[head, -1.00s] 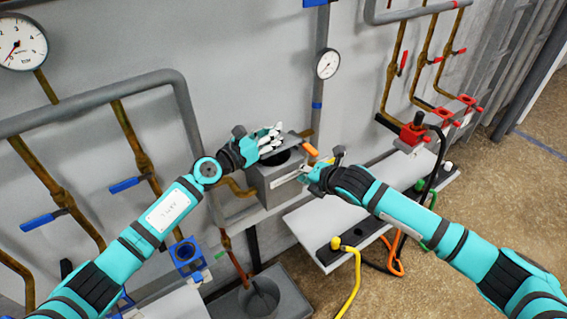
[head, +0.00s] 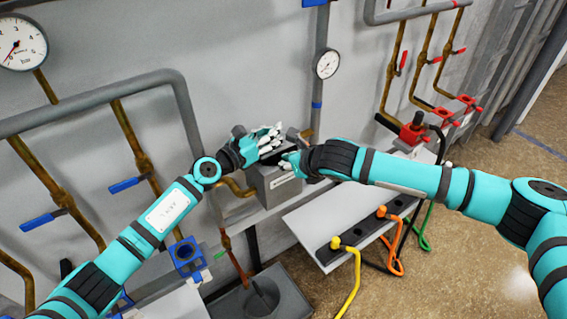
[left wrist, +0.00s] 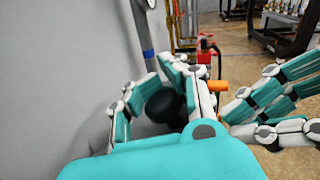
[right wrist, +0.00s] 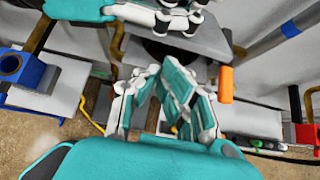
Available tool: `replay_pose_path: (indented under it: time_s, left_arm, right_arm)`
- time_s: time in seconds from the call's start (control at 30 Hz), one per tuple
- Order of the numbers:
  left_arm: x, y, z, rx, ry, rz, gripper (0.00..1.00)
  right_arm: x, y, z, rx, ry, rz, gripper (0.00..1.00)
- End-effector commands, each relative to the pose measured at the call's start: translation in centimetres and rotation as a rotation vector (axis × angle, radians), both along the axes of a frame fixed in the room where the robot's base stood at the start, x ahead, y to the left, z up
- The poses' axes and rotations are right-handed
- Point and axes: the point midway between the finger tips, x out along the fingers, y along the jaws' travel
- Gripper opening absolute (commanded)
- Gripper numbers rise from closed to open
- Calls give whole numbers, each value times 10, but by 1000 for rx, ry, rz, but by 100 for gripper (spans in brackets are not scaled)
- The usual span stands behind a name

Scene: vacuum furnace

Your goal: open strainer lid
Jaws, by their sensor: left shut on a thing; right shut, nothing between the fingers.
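My left gripper (head: 271,142) is at the back left of the box's top. In the left wrist view it is shut on a black round knob (left wrist: 165,106). My right gripper (head: 288,165) is shut and empty close to the box's front right. An orange handle (right wrist: 226,85) shows beside the box. The lid's exact position is hard to tell.
A white shelf (head: 310,225) with several coloured hooked handles (head: 352,270) sits below right. A grey pipe (head: 320,100) with a gauge (head: 327,63) rises behind the box. Red valves (head: 413,130) are at right. A blue fitting (head: 186,254) is lower left.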

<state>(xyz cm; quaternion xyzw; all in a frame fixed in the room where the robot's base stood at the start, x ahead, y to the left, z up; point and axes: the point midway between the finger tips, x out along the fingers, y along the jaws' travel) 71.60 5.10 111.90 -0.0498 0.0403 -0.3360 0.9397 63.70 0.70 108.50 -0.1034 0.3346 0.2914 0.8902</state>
Motion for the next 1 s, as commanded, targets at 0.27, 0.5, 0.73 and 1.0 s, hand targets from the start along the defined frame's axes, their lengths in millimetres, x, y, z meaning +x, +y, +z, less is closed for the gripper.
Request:
replay_pose_path:
  time_s: [0.27,0.5,0.73,1.0]
  left_arm:
    - [4,12,0,8,-4,22,0]
    - [4,12,0,8,-4,22,0]
    - [4,12,0,8,-4,22,0]
    - [4,12,-1,12,-5,21,0]
  right_arm:
    - [16,12,-17,1,0,-1,0]
    - [16,13,-18,2,0,0,0]
    - [20,15,-7,2,-4,1,0]
    - [22,17,2,5,-6,1,0]
